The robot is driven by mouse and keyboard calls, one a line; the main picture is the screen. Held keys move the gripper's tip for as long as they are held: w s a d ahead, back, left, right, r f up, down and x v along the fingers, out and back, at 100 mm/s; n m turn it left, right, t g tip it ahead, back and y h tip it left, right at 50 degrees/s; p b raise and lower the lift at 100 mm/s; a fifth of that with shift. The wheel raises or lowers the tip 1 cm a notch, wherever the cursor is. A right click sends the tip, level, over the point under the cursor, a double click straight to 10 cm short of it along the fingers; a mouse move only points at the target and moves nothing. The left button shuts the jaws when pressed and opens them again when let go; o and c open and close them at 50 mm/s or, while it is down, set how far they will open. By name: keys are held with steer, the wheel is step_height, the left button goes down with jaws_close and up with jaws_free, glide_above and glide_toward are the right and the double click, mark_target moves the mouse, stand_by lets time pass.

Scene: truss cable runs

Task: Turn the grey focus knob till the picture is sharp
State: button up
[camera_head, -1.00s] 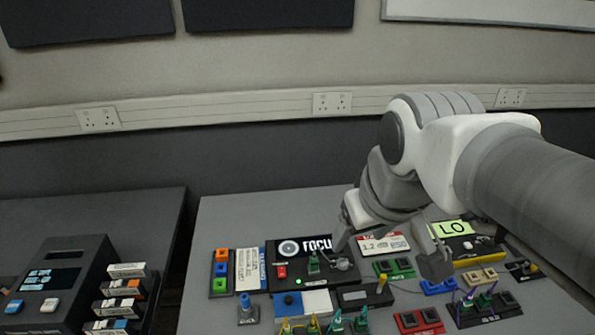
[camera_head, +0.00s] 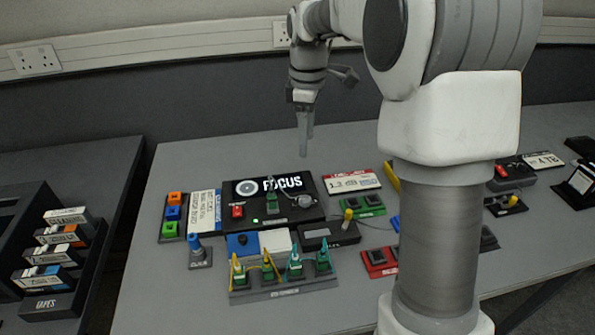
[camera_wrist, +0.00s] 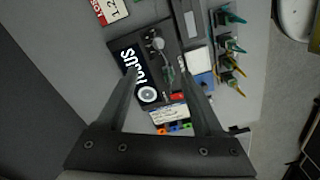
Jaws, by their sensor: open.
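The black FOCUS panel (camera_head: 240,208) lies on the grey table, with white lettering and a ring mark at its back. The grey focus knob (camera_head: 305,201) sits at the panel's right side; it also shows in the wrist view (camera_wrist: 157,43). My gripper (camera_head: 304,152) points down above the panel's back edge, apart from the knob. In the wrist view my gripper (camera_wrist: 159,74) is open and empty, its fingers framing the FOCUS panel (camera_wrist: 165,88) from above, the knob beyond the tips.
A tape rack (camera_head: 50,304) stands left. The table behind the panel is clear.

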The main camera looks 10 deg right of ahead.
mark_target(305, 198)
steer(key=f+b, duration=0.1)
steer(key=f, duration=0.5)
steer(key=f+b, duration=0.1)
steer(key=f, duration=0.5)
steer(key=f+b, duration=0.1)
steer(key=f, duration=0.5)
steer(key=shift+w+f, duration=0.25)
steer(key=shift+w, duration=0.1)
jaws_close()
